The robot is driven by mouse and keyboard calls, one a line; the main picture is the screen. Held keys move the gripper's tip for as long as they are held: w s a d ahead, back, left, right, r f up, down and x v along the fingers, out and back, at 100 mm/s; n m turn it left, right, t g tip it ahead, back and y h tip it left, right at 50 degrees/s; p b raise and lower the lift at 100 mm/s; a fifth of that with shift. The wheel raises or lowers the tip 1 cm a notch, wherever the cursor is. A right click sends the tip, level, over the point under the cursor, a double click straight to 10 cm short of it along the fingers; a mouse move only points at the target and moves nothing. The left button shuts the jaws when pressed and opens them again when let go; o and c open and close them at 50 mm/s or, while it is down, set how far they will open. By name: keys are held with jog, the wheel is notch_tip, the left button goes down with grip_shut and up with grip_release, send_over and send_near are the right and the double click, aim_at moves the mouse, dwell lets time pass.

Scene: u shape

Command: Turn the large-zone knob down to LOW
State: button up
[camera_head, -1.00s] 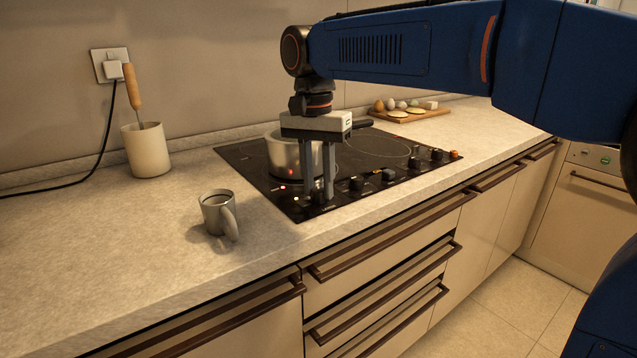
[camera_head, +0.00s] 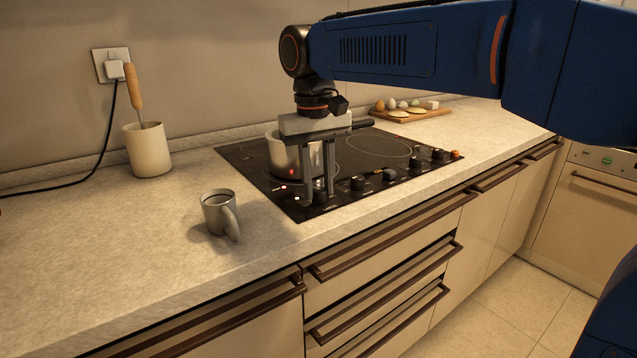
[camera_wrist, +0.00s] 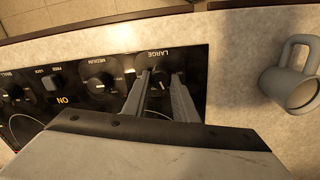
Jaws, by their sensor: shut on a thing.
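The large-zone knob (camera_wrist: 163,79) is a dark round knob under the LARGE label (camera_wrist: 167,55) on the black hob panel in the wrist view. In the head view it is the front-left knob (camera_head: 320,197), partly hidden by my fingers. My gripper (camera_head: 318,199) points straight down, with its two grey fingers on either side of this knob and shut on it. In the wrist view the fingers (camera_wrist: 160,88) flank the knob. I cannot read the setting its pointer shows.
A steel pot (camera_head: 283,153) stands on the hob (camera_head: 350,158) close behind my gripper. More knobs (camera_head: 388,174) run to the right. A grey mug (camera_head: 216,210) stands left of the hob. A utensil crock (camera_head: 148,152) and a board of food (camera_head: 412,114) are farther back.

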aim_at(314, 190)
jog(key=shift+n, duration=1)
jog(key=o, duration=1)
jog(key=shift+o, duration=0.2)
notch_tip(314, 190, up, 17)
jog(key=shift+s+a+r, duration=0.2)
jog(key=shift+s+a, duration=0.05)
jog(key=shift+a, duration=0.15)
